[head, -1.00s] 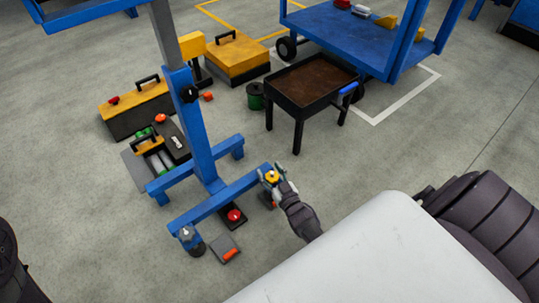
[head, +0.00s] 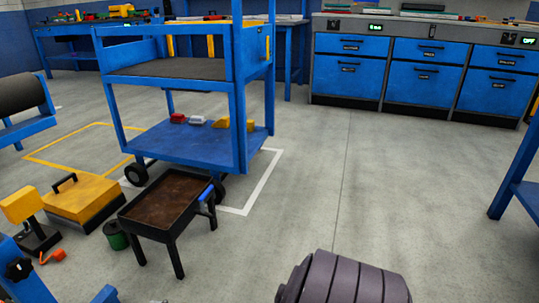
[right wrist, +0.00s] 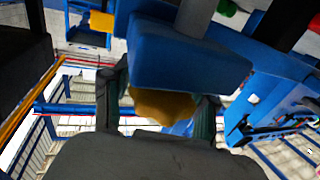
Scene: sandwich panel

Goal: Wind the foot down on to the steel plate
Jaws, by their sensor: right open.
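In the right wrist view a yellow knob (right wrist: 163,105) sits against a blue beam end (right wrist: 190,66) with a grey post (right wrist: 198,18). My right gripper (right wrist: 162,100) is open, with one finger on each side of the knob. I cannot tell whether the fingers touch it. Part of the knob is hidden by the blue beam end and my own wrist. In the head view only a corner of the blue stand (head: 36,290) shows at the bottom left, with a black knob (head: 18,269). The foot and the steel plate are not visible now. My left gripper is not in view.
A low brown-topped table (head: 165,205), a green can (head: 115,236) and a yellow toolbox (head: 85,203) stand near the stand. Behind are a blue trolley (head: 185,145) and blue drawer cabinets (head: 420,70). The floor (head: 400,190) at centre right is clear.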

